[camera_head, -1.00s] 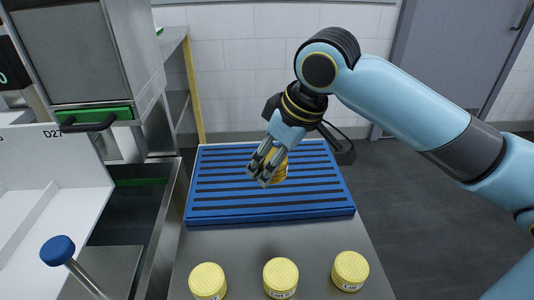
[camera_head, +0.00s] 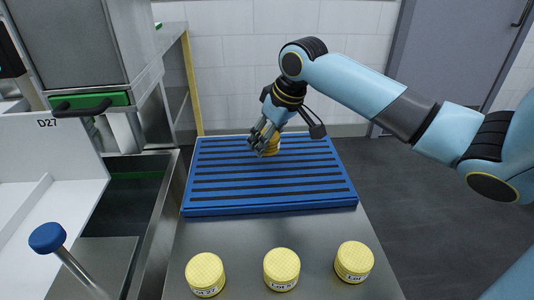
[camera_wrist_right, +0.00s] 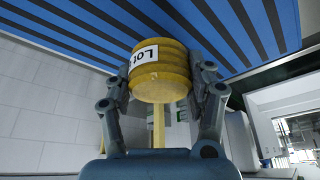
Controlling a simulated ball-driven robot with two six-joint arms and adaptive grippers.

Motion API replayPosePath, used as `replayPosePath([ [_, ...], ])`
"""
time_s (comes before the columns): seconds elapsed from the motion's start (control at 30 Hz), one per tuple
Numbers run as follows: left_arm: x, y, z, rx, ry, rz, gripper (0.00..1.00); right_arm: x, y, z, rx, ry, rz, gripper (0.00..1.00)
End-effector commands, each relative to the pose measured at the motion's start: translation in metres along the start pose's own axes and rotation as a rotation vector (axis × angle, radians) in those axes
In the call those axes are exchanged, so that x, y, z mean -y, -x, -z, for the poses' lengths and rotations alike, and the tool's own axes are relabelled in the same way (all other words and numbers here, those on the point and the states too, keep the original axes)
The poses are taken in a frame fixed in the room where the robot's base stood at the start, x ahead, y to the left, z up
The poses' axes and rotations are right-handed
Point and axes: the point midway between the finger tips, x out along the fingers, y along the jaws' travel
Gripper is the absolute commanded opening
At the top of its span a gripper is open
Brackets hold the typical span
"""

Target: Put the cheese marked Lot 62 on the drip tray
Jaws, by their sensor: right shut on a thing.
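My right gripper (camera_head: 262,138) is shut on a yellow ridged cheese (camera_head: 273,147) at the far part of the blue slotted drip tray (camera_head: 270,208). In the right wrist view the cheese (camera_wrist_right: 162,84) sits between both fingers, with the tray (camera_wrist_right: 285,28) behind it. Its white label reads "Lot", but I cannot read the number. I cannot tell whether the cheese touches the tray. My left gripper is not in view.
Three yellow cheeses stand along the near counter: left (camera_head: 206,270), apparently Lot 27, middle (camera_head: 282,265) and right (camera_head: 354,258), their numbers unclear. A blue-knobbed lever (camera_head: 47,238) and white D27 bin (camera_head: 60,150) stand left. The tray's near part is clear.

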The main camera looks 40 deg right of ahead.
Motion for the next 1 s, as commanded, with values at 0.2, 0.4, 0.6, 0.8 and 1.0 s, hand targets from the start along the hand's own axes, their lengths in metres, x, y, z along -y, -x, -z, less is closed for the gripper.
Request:
replayPosePath([
  [0.2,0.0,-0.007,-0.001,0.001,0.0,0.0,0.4,0.001,-0.025,-0.01,0.004,-0.001,0.002,0.18],
  [0.4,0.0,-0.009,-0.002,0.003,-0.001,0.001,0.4,0.0,-0.038,-0.015,0.001,0.001,0.0,0.18],
  [0.6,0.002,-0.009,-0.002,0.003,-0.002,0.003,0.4,0.0,-0.038,-0.016,0.001,0.001,0.0,0.18],
  [0.8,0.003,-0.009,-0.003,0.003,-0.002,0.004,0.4,0.0,-0.039,-0.016,0.002,0.001,0.0,0.72],
  [1.0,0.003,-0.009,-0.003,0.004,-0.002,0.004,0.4,0.0,-0.039,-0.016,0.002,0.001,0.0,0.78],
])
